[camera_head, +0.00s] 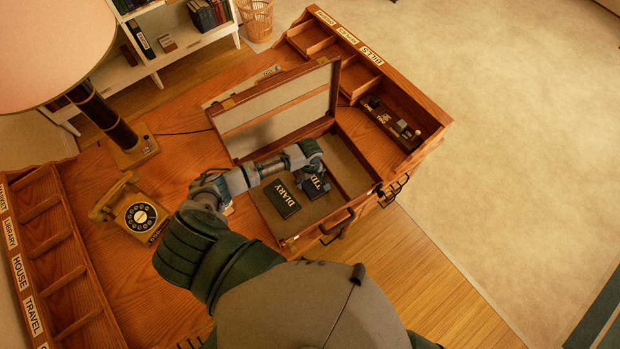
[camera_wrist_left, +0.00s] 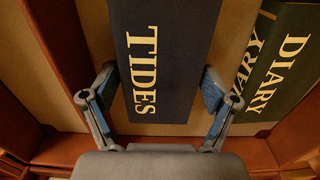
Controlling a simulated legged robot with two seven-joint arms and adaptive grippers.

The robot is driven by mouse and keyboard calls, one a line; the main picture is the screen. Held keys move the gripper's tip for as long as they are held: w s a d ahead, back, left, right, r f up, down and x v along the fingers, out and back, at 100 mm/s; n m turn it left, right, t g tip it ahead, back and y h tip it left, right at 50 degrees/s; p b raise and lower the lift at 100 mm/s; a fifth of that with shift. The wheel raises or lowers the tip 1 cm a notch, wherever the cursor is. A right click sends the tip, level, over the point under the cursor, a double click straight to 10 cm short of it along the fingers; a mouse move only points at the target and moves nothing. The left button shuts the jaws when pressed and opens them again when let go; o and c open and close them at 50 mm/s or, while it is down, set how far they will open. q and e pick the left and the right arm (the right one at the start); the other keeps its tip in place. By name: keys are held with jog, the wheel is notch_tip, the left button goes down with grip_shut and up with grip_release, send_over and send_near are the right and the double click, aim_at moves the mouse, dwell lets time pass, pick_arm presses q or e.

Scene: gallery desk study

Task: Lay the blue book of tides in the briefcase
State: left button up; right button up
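The blue book of tides (camera_head: 315,190) is inside the open briefcase (camera_head: 351,207), beside the dark green diary (camera_head: 282,198). Its gold title shows large in the left wrist view (camera_wrist_left: 165,60), with the beige lining around it and the diary (camera_wrist_left: 284,75) to its right. My left gripper (camera_head: 313,170) is over the book and hides part of it in the head view. In the left wrist view its fingers (camera_wrist_left: 160,88) are apart, one beside each long edge, with narrow gaps showing. Whether the book rests flat on the lining is hard to tell. My right gripper is not in view.
The briefcase lid (camera_head: 272,127) stands raised at the back. A telephone (camera_head: 138,212) and a lamp (camera_head: 125,135) stand to the left on the desk (camera_head: 185,165). Pigeonhole racks line the desk's left and right sides.

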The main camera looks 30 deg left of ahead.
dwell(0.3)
pick_arm(q)
notch_tip(320, 180, up, 12)
jog(key=shift+r+p, duration=0.15)
jog(key=shift+p, duration=0.25)
dwell(0.6)
